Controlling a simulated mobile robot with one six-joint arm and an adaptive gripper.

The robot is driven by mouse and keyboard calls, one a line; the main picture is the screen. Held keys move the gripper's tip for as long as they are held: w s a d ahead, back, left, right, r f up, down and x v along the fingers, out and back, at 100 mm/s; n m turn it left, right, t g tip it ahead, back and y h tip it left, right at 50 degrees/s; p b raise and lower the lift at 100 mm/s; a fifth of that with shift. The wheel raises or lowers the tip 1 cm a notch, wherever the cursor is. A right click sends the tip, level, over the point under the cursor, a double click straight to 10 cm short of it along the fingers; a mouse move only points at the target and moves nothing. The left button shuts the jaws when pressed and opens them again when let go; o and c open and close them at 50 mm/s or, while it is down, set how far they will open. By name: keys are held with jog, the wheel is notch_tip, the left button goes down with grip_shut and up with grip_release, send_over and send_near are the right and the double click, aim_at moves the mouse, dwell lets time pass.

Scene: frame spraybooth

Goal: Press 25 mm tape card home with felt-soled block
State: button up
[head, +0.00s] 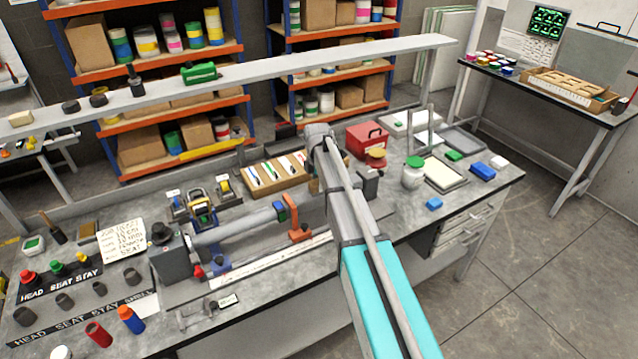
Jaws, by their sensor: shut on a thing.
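My arm reaches up from the bottom right, and its grey wrist is over the middle of the bench. My gripper's fingers are hidden behind the arm, so I cannot see what they hold. A grey frame tube (225,234) lies along a fixture, from a dark grey block at left to the orange support (297,218); its right part passes behind my arm. A wooden tray (262,191) behind the tube holds several pale cards with coloured marks. I cannot tell which card is the 25 mm one. I cannot pick out the felt-soled block for certain.
The bench (440,220) holds a red toolbox (367,138), a green-lidded jar (412,172) and blue blocks at right. Coloured plugs, labelled strips and a handwritten note (122,240) are at left. A long raised shelf (240,74) crosses behind. The bench's front right is fairly clear.

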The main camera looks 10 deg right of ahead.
jog(key=shift+f, duration=0.2)
dwell(0.4)
jog(key=shift+w+d+r, duration=0.1)
jog(key=shift+w+d, duration=0.2)
jog(key=shift+d, duration=0.55)
jog(key=shift+w+d, duration=0.25)
jog(key=shift+d, duration=0.55)
jog(key=shift+w+d, duration=0.1)
jog(key=shift+d, duration=0.1)
jog(key=shift+w+d, duration=0.2)
jog(key=shift+d, duration=0.55)
jog(key=shift+w+d, duration=0.2)
jog(key=shift+d, duration=0.5)
jog(key=shift+a, duration=0.15)
jog(key=shift+s+a, duration=0.25)
jog(key=shift+a, duration=0.5)
jog(key=shift+s+a, duration=0.25)
jog(key=shift+a, duration=0.5)
